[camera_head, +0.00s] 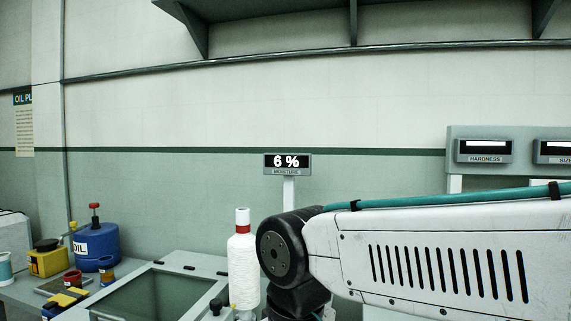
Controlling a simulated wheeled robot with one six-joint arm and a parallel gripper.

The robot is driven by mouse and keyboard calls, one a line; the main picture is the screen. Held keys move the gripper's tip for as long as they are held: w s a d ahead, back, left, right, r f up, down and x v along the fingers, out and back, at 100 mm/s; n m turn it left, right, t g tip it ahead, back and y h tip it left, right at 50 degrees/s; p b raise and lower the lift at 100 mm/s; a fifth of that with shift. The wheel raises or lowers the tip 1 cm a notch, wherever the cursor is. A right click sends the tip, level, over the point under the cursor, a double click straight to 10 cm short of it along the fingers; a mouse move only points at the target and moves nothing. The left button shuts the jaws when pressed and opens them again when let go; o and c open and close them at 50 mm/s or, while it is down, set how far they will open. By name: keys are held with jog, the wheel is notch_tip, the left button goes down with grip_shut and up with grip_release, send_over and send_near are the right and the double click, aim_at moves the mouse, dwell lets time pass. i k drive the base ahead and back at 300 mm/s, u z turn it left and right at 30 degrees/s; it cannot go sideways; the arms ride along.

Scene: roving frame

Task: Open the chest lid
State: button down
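A grey chest with a dark greenish window panel in its lid (188,264) stands at the bottom, left of centre. The lid appears to lie flat and shut, but its front edge is cut off by the picture's bottom. A small dark knob (215,306) shows near its right front corner; I cannot tell whether it belongs to the lid. My white arm with its black joint reaches in from the right and ends right of the chest. My gripper is below the picture or hidden behind the arm.
A white spool-like bottle (243,268) with a red band stands between chest and arm. Left of the chest are a blue oil can (96,247), a yellow box (48,262) and small jars. Behind stand a moisture display (287,163) reading 6 % and a hardness display (485,150).

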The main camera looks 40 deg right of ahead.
aim_at(80, 312)
jog(key=k, duration=0.6)
jog(key=u, duration=0.7)
jog(key=i, duration=1.45)
jog(key=z, duration=0.8)
